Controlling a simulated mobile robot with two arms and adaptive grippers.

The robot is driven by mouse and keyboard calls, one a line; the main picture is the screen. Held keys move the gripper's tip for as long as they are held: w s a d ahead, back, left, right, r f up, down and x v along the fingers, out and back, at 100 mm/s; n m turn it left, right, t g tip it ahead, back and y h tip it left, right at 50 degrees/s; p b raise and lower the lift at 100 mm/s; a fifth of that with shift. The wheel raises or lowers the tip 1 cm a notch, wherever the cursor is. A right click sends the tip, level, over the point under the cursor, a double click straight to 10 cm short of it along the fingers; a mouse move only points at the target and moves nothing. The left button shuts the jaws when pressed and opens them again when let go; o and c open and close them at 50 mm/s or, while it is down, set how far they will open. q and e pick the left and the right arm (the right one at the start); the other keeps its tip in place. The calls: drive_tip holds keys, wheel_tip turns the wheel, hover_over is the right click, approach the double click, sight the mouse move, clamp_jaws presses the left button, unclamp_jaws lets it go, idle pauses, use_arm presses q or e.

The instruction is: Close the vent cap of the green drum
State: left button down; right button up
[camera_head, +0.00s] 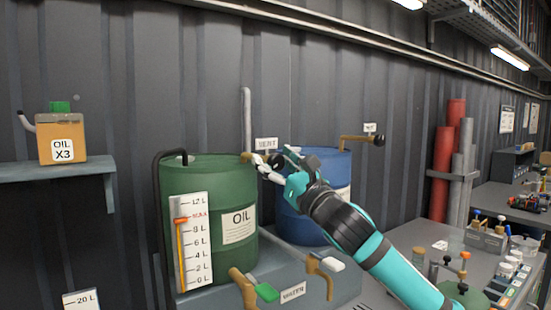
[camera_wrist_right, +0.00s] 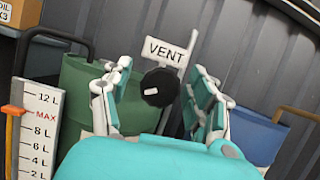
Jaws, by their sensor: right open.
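The green drum (camera_head: 238,195) stands left of centre, with an OIL label and a level gauge on its front. A brass vent pipe (camera_head: 246,157) leaves its top right, under a VENT sign (camera_head: 265,144). The round black vent cap (camera_wrist_right: 158,88), with a white mark, faces the right wrist camera. My right gripper (camera_head: 274,160) is open at the pipe's end, and its fingers (camera_wrist_right: 160,95) appear on either side of the cap. I cannot tell whether they touch it. In the head view the cap is mostly hidden by the fingers. My left gripper is out of view.
A blue drum (camera_head: 342,200) stands right behind my right arm, with its own brass pipe and dark cap (camera_head: 379,140). A grey vertical pipe (camera_head: 246,115) rises behind the green drum. An oil can (camera_head: 60,135) sits on the left shelf. A cluttered bench (camera_head: 400,240) lies right.

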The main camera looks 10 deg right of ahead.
clamp_jaws()
idle(0.4)
